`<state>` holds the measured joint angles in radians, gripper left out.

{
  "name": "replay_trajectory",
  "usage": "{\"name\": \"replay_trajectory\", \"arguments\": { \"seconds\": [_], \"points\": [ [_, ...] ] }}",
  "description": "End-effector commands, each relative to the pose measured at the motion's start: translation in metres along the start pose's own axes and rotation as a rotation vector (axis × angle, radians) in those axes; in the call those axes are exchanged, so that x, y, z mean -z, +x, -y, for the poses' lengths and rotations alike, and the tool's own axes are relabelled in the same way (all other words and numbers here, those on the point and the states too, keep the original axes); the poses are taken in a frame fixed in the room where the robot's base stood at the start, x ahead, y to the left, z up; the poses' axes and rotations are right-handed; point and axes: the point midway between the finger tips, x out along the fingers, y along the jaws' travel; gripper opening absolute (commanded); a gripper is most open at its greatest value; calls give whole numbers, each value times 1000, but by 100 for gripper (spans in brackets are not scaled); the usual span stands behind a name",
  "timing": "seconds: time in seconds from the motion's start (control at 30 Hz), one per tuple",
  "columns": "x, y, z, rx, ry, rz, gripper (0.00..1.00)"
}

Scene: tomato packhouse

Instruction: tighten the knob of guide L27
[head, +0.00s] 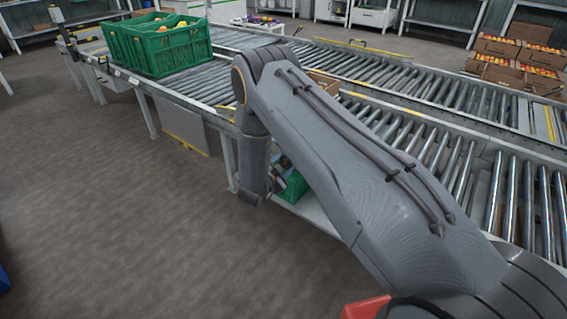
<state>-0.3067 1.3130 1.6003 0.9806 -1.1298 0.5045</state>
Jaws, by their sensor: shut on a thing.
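My arm reaches across the picture and bends down at the near side of the roller conveyor (192,95). My gripper (277,178) shows only as a small dark part beside the wrist, low by the conveyor's near side. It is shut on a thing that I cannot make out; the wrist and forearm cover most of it. Guide L27, its knob and any label on it cannot be made out in this view.
Green crates (160,58) with produce stand on the conveyor at upper left. A green container (294,186) sits low under the conveyor, close to my wrist. Cardboard boxes of tomatoes (518,64) are stacked at the far right. The floor (110,200) at left is clear.

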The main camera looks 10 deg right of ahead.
Motion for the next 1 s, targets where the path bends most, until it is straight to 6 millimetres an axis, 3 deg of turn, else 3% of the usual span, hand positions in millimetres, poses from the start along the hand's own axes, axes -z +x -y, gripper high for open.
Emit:
{"name": "replay_trajectory", "arguments": {
  "seconds": [0.6,1.0],
  "points": [
    [-3,1,-11,219,531,-2,22],
    [-5,2,-14,320,775,-3,22]
  ]
}}
